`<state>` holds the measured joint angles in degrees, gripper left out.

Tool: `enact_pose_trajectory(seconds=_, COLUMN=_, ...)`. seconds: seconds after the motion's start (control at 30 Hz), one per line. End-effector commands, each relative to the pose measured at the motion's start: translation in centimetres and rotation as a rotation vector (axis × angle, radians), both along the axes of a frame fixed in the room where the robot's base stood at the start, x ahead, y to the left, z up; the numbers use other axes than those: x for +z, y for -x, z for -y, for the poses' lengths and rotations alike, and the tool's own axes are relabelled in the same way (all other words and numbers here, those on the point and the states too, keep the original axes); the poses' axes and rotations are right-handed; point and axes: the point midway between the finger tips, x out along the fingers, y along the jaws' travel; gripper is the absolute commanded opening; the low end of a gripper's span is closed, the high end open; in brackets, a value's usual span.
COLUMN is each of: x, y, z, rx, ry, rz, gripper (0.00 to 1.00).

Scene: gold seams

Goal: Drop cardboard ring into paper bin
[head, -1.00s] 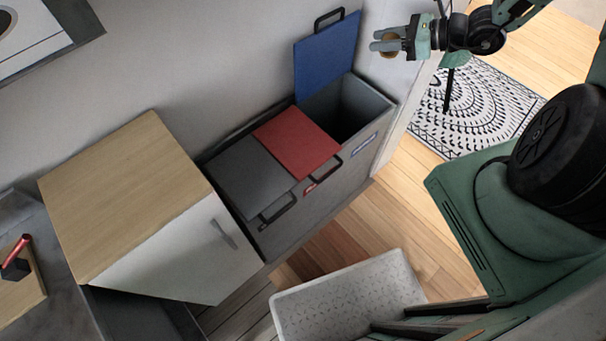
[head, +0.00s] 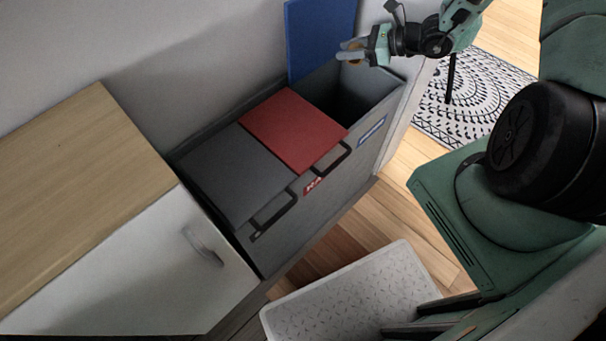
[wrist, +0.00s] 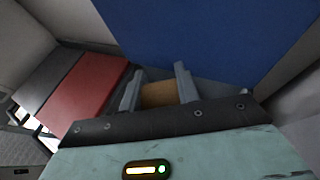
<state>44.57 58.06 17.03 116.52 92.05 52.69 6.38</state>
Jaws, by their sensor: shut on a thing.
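My gripper (head: 352,50) is above the back of the open compartment at the right end of the grey bin unit, in front of the raised blue lid (head: 318,38). In the wrist view, my gripper (wrist: 160,88) is shut on the tan cardboard ring (wrist: 159,94), which sits between the two grey fingers. The ring is small and mostly hidden by the fingers in the head view. The open compartment, with a blue label on its front, is the paper bin (head: 372,132). Its inside is dark. The blue lid fills much of the wrist view (wrist: 200,35).
The red lid (head: 293,130) and the dark grey lid (head: 222,175) beside it are shut. A wooden-topped white cabinet (head: 80,180) stands at left. A pale grey textured container (head: 350,295) is in front. A patterned rug (head: 480,100) lies at right, past the wall's end.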

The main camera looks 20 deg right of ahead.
Motion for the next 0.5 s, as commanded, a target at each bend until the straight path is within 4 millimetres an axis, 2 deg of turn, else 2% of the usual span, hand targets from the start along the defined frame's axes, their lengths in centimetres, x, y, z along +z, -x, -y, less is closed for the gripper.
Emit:
enact_pose_trajectory(seconds=0.4, x=-4.8, y=0.0, z=0.0, rx=0.000, ry=-0.001, rz=-0.001, gripper=0.11)
enact_pose_trajectory(seconds=0.5, x=-5.4, y=0.0, z=0.0, rx=0.000, ry=0.000, rz=0.000, gripper=0.11)
